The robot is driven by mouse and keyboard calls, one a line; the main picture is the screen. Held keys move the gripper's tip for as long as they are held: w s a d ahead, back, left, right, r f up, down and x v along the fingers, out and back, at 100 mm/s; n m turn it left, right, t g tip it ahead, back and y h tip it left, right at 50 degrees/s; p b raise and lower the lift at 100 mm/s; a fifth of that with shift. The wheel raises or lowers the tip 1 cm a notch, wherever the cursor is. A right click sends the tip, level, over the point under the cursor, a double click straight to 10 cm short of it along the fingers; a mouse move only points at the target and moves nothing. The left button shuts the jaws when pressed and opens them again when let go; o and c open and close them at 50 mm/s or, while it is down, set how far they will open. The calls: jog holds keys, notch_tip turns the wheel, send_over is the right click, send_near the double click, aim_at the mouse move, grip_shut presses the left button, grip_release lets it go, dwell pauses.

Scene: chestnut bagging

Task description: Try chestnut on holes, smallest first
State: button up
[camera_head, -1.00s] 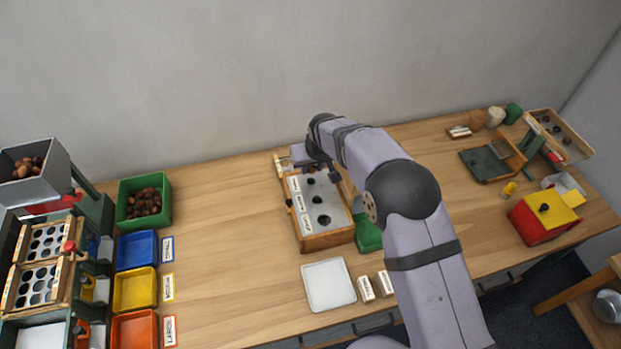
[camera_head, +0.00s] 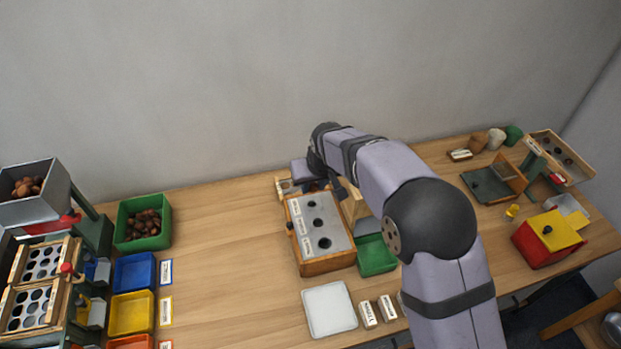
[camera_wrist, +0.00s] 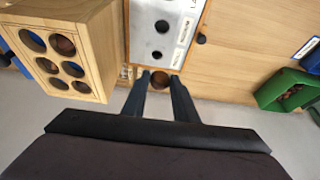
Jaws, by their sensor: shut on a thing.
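My gripper (camera_wrist: 159,80) is shut on a brown chestnut (camera_wrist: 160,75), which shows between the two dark fingertips in the wrist view. The gauge box (camera_head: 327,265) has a pale metal plate (camera_head: 332,229) with three round holes of growing size, the smallest at the wall end and the largest at the near end. In the wrist view the plate (camera_wrist: 146,40) lies just beyond the fingertips, with the smaller holes closest to them. The chestnut appears just off the plate's wall end; its height is unclear. In the head view my wrist hides the fingertips.
A green tray (camera_head: 378,267) and a white tray (camera_head: 306,300) stand by the gauge box. A wooden box with several round holes (camera_wrist: 97,55) is close beside my gripper in the wrist view. A green bin of chestnuts (camera_head: 120,230) stands left, with clear table between.

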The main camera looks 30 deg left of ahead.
jog(key=shift+m, duration=0.5)
jog(key=s+d+f, duration=0.2)
jog(key=d+f, duration=0.1)
jog(key=shift+f, duration=0.2)
jog(key=shift+f, duration=0.2)
jog(key=shift+f+b, duration=1.9)
jog(key=shift+f, duration=0.6)
jog(key=shift+f+b, duration=0.4)
jog(key=shift+f, duration=0.2)
jog(key=o, duration=1.2)
